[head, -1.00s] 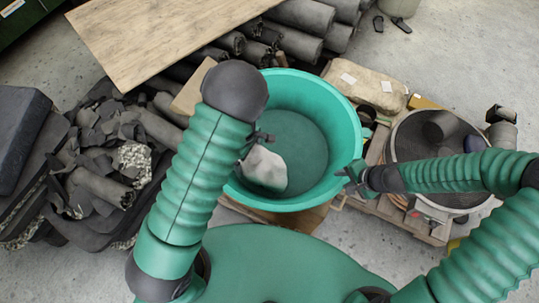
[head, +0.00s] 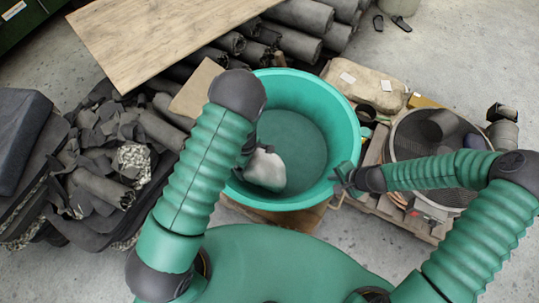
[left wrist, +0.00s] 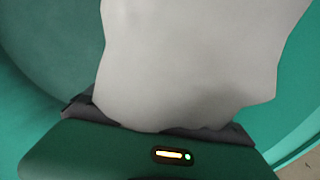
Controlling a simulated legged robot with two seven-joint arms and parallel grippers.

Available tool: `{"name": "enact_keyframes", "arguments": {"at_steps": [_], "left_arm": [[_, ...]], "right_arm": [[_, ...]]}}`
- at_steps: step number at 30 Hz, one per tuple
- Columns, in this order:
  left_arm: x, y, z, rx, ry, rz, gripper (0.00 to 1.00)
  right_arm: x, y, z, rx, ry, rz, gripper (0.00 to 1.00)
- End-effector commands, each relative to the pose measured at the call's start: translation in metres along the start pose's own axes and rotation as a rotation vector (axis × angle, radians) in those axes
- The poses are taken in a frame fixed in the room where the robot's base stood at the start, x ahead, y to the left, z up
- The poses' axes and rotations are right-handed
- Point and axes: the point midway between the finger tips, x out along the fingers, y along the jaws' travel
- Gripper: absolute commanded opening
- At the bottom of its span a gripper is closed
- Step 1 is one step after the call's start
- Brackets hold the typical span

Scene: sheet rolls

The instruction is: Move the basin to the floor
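The basin (head: 325,110) is a large round teal tub in the middle of the head view, resting on something brown and board-like. A crumpled pale grey item (head: 266,170) lies inside at its left. My left gripper (head: 250,148) reaches into the basin at this item, partly hidden behind my arm. In the left wrist view the pale item (left wrist: 185,60) fills the space in front of the dark fingers and covers much of them, so their grip is unclear. My right gripper (head: 342,178) is at the basin's right rim, its fingers apart; contact with the rim is unclear.
Dark sheet rolls (head: 300,20) lie behind the basin. A wooden board (head: 160,40) is at the back left. Scrap and rolls (head: 110,165) heap at the left. A pallet (head: 400,215) with a round mesh-topped container (head: 405,140) stands at the right. Bare floor shows at the far right.

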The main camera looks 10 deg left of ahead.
Motion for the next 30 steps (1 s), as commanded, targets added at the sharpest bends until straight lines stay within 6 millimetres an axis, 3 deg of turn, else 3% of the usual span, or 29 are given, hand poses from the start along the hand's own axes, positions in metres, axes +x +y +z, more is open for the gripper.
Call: {"name": "enact_keyframes", "arguments": {"at_steps": [1,11,30], "left_arm": [[-0.0002,-0.0001,0.0014,0.004,-0.003,-0.001,0.59],[-0.0003,-0.0004,0.0016,0.005,-0.006,-0.001,0.18],[-0.0003,-0.0002,0.0047,0.009,-0.008,-0.002,0.18]], "right_arm": [[-0.0001,-0.0015,0.0012,-0.001,-0.002,-0.002,0.00],[-0.0001,-0.0029,0.0027,-0.002,-0.003,-0.002,0.00],[-0.0003,-0.0034,0.0032,-0.002,-0.006,-0.005,0.00]]}}
